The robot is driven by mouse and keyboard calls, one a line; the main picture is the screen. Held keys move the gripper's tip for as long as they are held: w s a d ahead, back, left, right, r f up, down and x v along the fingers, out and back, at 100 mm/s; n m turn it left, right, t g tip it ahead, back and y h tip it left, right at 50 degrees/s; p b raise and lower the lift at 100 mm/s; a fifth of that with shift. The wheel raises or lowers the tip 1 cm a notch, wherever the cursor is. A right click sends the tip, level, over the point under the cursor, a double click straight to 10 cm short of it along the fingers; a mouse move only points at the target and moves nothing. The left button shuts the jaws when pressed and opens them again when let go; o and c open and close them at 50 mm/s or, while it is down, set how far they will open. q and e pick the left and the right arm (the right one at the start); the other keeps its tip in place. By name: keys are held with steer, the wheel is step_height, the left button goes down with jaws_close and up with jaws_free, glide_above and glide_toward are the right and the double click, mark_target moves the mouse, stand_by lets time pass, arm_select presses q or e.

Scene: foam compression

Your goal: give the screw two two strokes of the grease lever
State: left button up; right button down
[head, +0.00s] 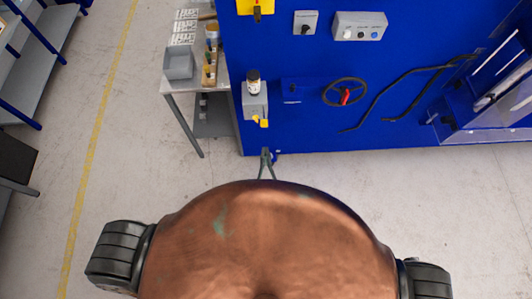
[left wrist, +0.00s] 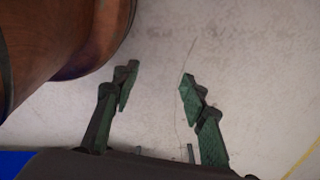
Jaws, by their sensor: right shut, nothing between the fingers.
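A grey grease unit (head: 254,104) with a clear, dark-topped reservoir (head: 253,80) is mounted at the left end of the blue machine front. Its yellow lever (head: 262,122) hangs low on the unit. My right gripper (head: 266,155) is shut and empty, just below the lever in the picture and apart from it, by the machine's lower edge. My left gripper (left wrist: 157,81) is open, with only bare floor between its fingers; it is not visible in the head view. I cannot tell which part is the screw.
A grey side table (head: 177,87) with bins and bottles stands left of the machine (head: 310,130). The floor (head: 140,150) at the left is clear.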

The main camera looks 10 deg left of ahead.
arm_select(q)
steer(key=shift+s, duration=1.05)
steer(key=c, duration=0.3)
steer(key=shift+w+a, duration=0.1)
steer(key=c, duration=0.5)
steer(key=shift+w, duration=0.4)
jaws_close()
steer(key=shift+s, duration=0.15)
